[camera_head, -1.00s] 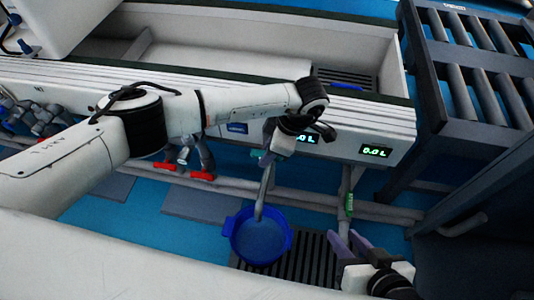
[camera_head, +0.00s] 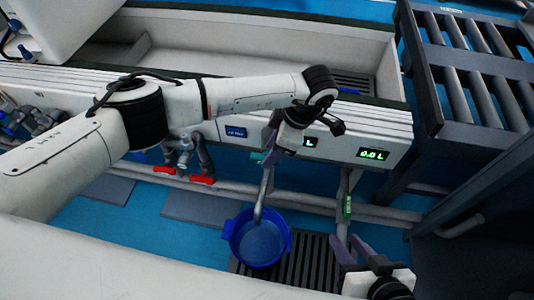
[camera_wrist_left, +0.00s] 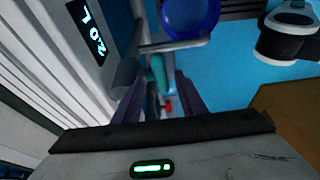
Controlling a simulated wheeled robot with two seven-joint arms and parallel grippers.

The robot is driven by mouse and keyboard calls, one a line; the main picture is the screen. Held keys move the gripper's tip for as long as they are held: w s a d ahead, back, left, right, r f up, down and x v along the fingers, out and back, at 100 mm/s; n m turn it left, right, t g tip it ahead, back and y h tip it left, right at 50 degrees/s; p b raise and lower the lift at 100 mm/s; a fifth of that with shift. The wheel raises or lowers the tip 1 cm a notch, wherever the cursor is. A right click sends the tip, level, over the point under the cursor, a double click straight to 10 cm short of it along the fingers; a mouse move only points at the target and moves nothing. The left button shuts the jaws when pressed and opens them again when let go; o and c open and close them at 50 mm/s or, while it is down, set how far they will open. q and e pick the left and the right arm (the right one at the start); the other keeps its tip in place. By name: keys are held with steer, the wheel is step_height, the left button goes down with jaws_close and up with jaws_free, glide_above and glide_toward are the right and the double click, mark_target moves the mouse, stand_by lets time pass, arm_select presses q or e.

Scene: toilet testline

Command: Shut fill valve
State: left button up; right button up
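A teal valve handle (camera_head: 257,156) sits on the pipe (camera_head: 264,185) above the blue bucket (camera_head: 258,243). My left gripper (camera_head: 268,143) is at this handle, its fingers partly hidden by my wrist in the head view. In the left wrist view, the fingers (camera_wrist_left: 159,100) stand apart on either side of the teal handle (camera_wrist_left: 158,75); contact cannot be told. My right gripper (camera_head: 355,246) is open and empty, low at the right, near a second pipe with a green handle (camera_head: 347,207). The bucket holds bluish water under the spout.
Two red valve handles (camera_head: 201,180) are further left below the white trough (camera_head: 230,55). A green-lit display (camera_head: 372,154) is on the trough front. The bucket stands on a dark grate (camera_head: 305,262). A dark roller rack (camera_head: 470,80) stands at the right.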

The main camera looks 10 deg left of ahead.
mark_target(280, 160)
arm_select(q)
steer(key=v, duration=0.6)
steer(key=shift+p, duration=0.4)
